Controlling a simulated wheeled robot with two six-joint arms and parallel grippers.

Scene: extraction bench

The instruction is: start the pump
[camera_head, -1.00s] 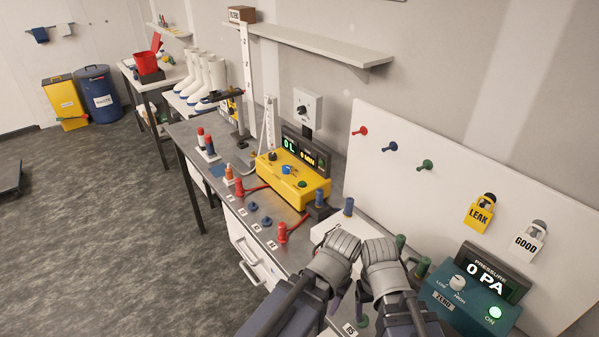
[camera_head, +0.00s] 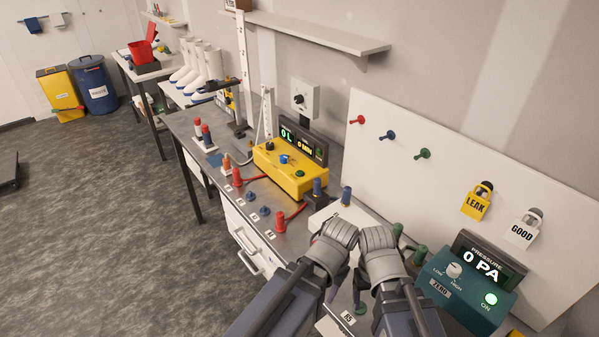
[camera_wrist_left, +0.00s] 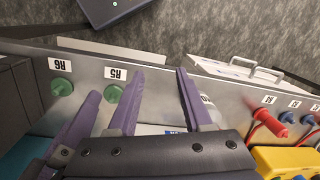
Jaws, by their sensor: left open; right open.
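The yellow pump unit (camera_head: 277,172) stands on the bench in the middle of the head view, beyond my grippers. It has a blue knob (camera_head: 285,159) and a green button (camera_head: 299,173) on top, and its dark display (camera_head: 303,142) reads 0 L and 0 MIN. In the left wrist view, part of the yellow unit (camera_wrist_left: 285,156) shows at the lower right. My left gripper (camera_wrist_left: 158,92) is open and empty, with purple fingers over the bench. My right gripper (camera_head: 360,284) is close beside it, open, its fingertips partly hidden. Both are apart from the pump.
A teal pressure unit (camera_head: 460,298) reading 0 PA stands at the right, its green ON light lit. Red, blue and green plugs stand along the bench front (camera_head: 281,219). A white board (camera_head: 450,170) with pegs and LEAK and GOOD tags is behind.

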